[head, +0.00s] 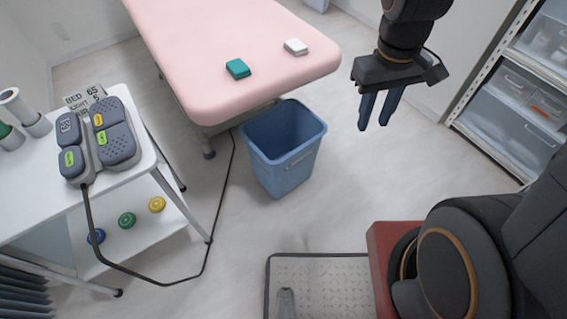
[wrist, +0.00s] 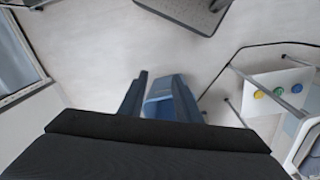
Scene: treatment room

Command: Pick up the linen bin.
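The linen bin is a blue, open-topped tapered bin (head: 285,172) standing upright on the floor by the near end of the pink bed. Its visible inside looks empty. My gripper (head: 374,126) is up and to the right of the bin in the head view, apart from it, with its two dark blue fingers pointing down. In the wrist view the fingers (wrist: 160,105) are spread with a gap between them. Part of the bin (wrist: 162,88) shows beyond that gap, and the fingers and gripper body hide the rest of it.
The pink bed (head: 225,50) carries a teal folded item (head: 238,69) and a white one (head: 296,46). A white trolley (head: 145,165) stands left, with a black cable (head: 150,282) looping to the floor. A drawer cabinet (head: 515,100) stands right. Floor right of the bin is clear.

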